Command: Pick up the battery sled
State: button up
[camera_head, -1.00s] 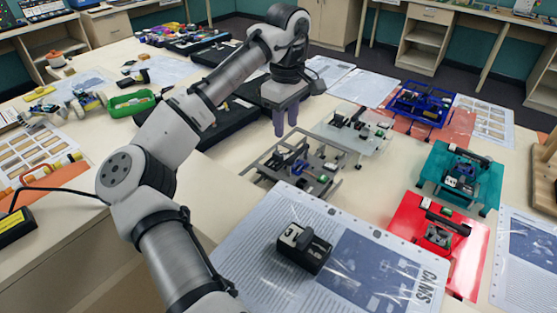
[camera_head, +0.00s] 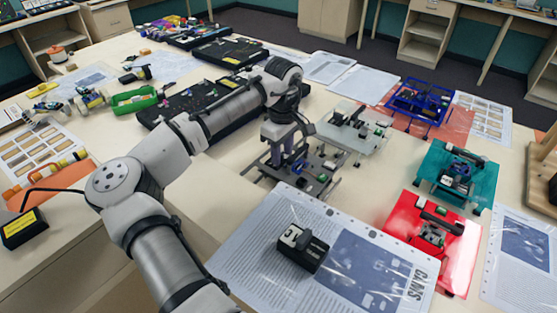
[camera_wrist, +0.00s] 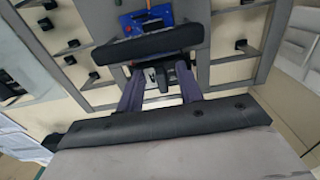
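My gripper (camera_head: 287,157) is low over a grey slotted chassis plate (camera_head: 322,180) on the table. In the wrist view my two purple fingers (camera_wrist: 160,88) are apart, with a small dark part between them. A long black bar-shaped piece (camera_wrist: 155,43) lies across the plate just beyond the fingertips; it may be the battery sled, but I cannot be sure. A blue board (camera_wrist: 150,17) shows behind the bar. The fingertips are partly hidden, and I cannot tell whether they touch anything.
A black box (camera_head: 303,247) sits on a printed sheet (camera_head: 262,240) in front. Red (camera_head: 462,250), teal (camera_head: 480,178) and blue (camera_head: 421,97) assemblies stand at the right. A pale chassis (camera_head: 365,138) lies close behind my gripper. A green tray (camera_head: 133,100) is at the left.

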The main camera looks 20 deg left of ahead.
aim_at(283, 154)
grip_shut()
jog(key=shift+r, duration=0.1)
notch_tip(283, 154, up, 20)
jog(key=b, duration=0.2)
jog(key=shift+b, duration=0.4)
